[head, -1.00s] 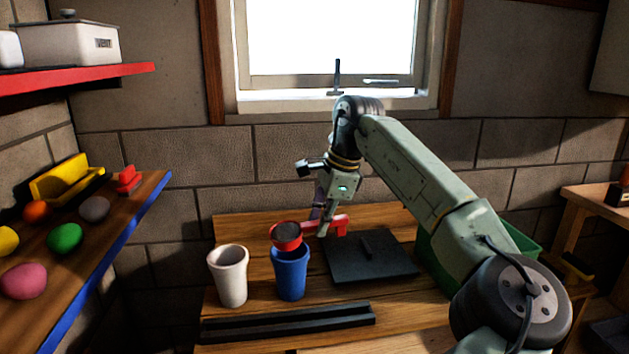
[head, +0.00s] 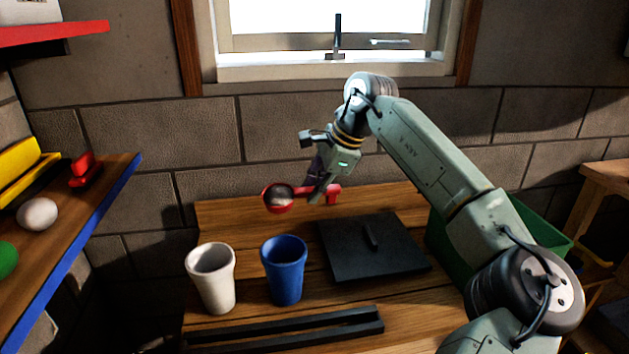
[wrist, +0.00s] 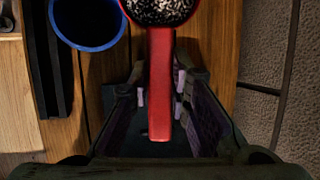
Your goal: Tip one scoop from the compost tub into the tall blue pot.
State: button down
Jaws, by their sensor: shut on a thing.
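My gripper (head: 318,188) is shut on the handle of a red scoop (head: 277,208). The scoop's round bowl points left and shows dark, speckled matter inside; it also shows in the wrist view (wrist: 160,60). The tall blue pot (head: 285,273) stands upright on the wooden bench, below the scoop in the head view, with a clear gap between them. Its rim shows at the upper left of the wrist view (wrist: 88,46). A green tub (head: 545,236) stands at the right, partly behind my arm; its contents are hidden, so I cannot tell whether it is the compost tub.
A white pot (head: 213,280) stands just left of the blue one. A flat black board with a raised handle (head: 372,255) lies to the right. A black rail (head: 290,330) lies along the bench front. A shelf (head: 75,225) juts in from the left.

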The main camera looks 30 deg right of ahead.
notch_tip(320, 180, down, 2)
jog(key=shift+s+f+t, duration=0.1)
jog(key=shift+f+t, duration=0.05)
jog(key=shift+t, duration=0.25)
jog(key=shift+s+f+t, duration=0.1)
jog(key=shift+f+t, duration=0.2)
jog(key=t+b, duration=0.1)
jog(key=n+t+h, duration=0.1)
jog(key=t, duration=0.1)
jog(key=f+t+b, duration=0.1)
jog(key=shift+s+a+t+b, duration=0.2)
jog(key=shift+s+t+b, duration=0.1)
jog(key=shift+s, duration=0.1)
jog(key=t+b, duration=0.1)
jog(key=b, duration=0.5)
jog(key=s+n+t+b, duration=0.1)
jog(key=t+b, duration=0.1)
jog(key=b, duration=0.4)
jog(key=shift+a+r+t+h, duration=0.15)
jog(key=shift+t+h, duration=0.15)
jog(key=shift+h, duration=0.1)
jog(key=shift+s+r+n+t+b, duration=0.15)
jog(key=shift+r+n+t+b, duration=0.15)
jog(key=shift+b, duration=0.4)
jog(key=shift+r, duration=0.1)
notch_tip(320, 180, up, 6)
jog(key=shift+f+p, duration=0.15)
jog(key=shift+p, duration=0.9)
